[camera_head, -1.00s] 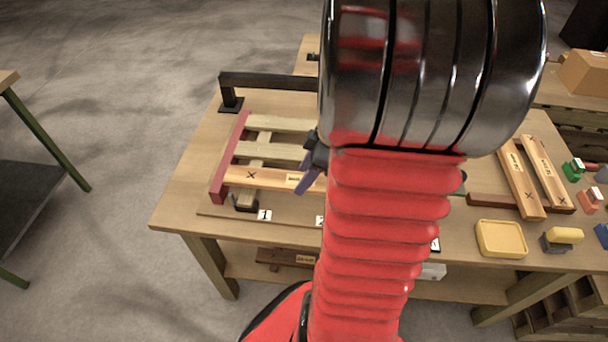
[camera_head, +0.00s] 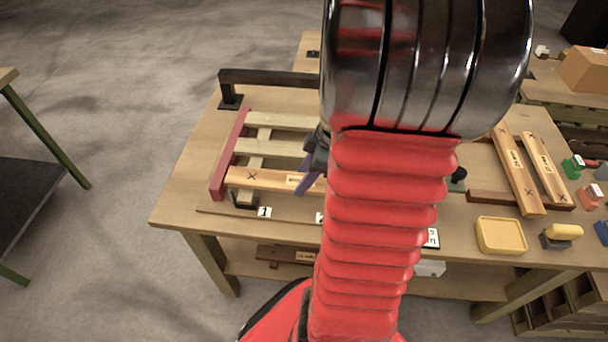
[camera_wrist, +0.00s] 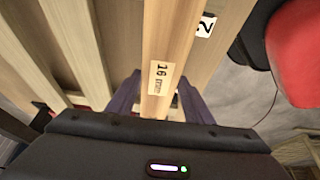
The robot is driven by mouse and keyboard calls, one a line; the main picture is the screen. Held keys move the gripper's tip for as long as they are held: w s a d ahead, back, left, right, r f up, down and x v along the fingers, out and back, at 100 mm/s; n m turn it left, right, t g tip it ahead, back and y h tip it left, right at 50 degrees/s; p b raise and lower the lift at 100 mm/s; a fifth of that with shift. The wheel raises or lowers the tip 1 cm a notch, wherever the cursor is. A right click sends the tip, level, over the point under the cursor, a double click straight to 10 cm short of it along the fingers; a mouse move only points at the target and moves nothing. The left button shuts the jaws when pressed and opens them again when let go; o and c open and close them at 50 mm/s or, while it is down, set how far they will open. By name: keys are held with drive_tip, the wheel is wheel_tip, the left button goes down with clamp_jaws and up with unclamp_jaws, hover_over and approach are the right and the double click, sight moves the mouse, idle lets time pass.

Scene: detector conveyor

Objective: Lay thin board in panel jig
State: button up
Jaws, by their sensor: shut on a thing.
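The thin board (camera_head: 265,179) is light orange wood with a black X near its left end and a white label, which reads 16 in the wrist view (camera_wrist: 171,45). It lies over the front of the panel jig, close to the red side rail (camera_head: 231,155). Pale slats (camera_head: 270,148) lie behind it in the jig. My gripper (camera_head: 312,172) is shut on the board near its label. In the wrist view my gripper's purple fingers (camera_wrist: 157,97) stand on both sides of the board. My arm hides the board's right end, so I cannot tell how it rests there.
A black bracket bar (camera_head: 265,79) stands at the jig's back. Two more marked boards (camera_head: 519,170) lie on the right over a dark red strip. A yellow tray (camera_head: 501,236) and small coloured blocks are near the right front. The table's left margin is clear.

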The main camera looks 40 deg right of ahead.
drive_tip(key=shift+f, duration=0.6)
drive_tip(key=o, duration=1.2)
drive_tip(key=v, duration=1.3)
drive_tip(key=shift+s+r, duration=0.1)
drive_tip(key=shift+r, duration=0.2)
